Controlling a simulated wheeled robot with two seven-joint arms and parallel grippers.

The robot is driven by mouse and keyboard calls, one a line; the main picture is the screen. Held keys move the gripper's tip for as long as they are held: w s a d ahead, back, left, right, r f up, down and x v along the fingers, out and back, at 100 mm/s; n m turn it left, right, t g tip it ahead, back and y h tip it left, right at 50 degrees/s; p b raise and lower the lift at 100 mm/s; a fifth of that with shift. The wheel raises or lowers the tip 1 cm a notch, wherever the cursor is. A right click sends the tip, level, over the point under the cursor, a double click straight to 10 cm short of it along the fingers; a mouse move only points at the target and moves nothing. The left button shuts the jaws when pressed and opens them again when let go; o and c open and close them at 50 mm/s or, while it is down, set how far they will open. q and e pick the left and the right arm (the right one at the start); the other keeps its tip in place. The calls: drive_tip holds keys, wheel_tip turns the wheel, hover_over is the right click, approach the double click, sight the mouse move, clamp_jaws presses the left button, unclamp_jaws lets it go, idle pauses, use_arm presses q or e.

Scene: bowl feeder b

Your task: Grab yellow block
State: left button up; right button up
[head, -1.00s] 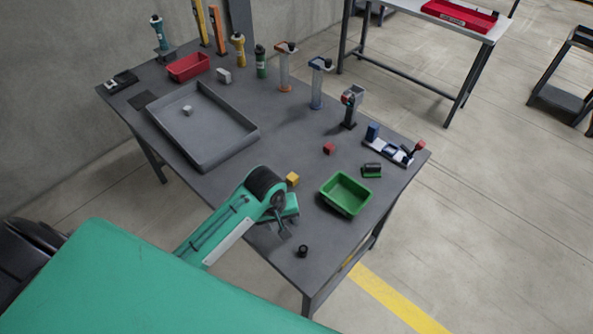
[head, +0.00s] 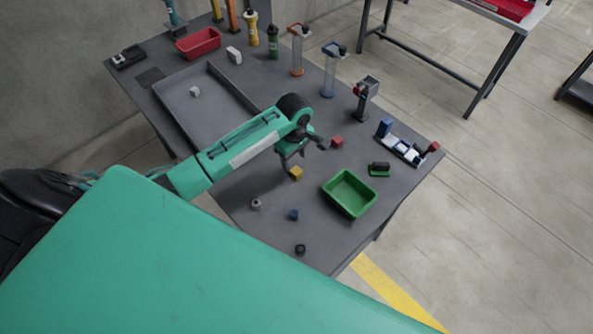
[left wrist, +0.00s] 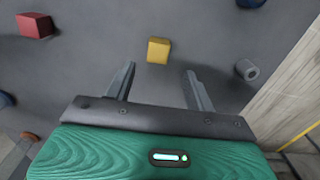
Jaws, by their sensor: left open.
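The yellow block (head: 296,173) lies on the grey table, left of the green bin. In the left wrist view the yellow block (left wrist: 158,50) sits ahead of my fingers, roughly in line with the gap between them. My left gripper (head: 301,160) is over the table, just above and beside the block in the head view. In the left wrist view the left gripper (left wrist: 158,85) has its fingers spread, with nothing between them. The block is apart from the fingers. My right gripper does not show.
A red block (head: 337,142) and the green bin (head: 349,194) stand close by. A grey cylinder (head: 257,204), a blue piece (head: 293,215) and a black piece (head: 300,249) lie nearer the front edge. A large grey tray (head: 172,114) lies partly behind my arm.

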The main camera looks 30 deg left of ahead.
sight(296, 170)
use_arm(q)
wheel_tip(296, 170, down, 2)
drive_tip(key=f, duration=0.1)
drive_tip(key=f+p, duration=0.2)
drive_tip(key=f, duration=0.1)
drive_tip(key=shift+w+d, duration=0.1)
drive_tip(key=shift+d, duration=0.15)
drive_tip(key=shift+f, duration=0.4)
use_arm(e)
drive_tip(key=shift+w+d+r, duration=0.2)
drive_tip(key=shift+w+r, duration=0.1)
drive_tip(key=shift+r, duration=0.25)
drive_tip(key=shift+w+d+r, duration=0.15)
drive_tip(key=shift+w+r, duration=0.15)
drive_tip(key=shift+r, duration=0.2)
use_arm(q)
drive_tip(key=c, duration=1)
drive_tip(key=shift+c, duration=0.2)
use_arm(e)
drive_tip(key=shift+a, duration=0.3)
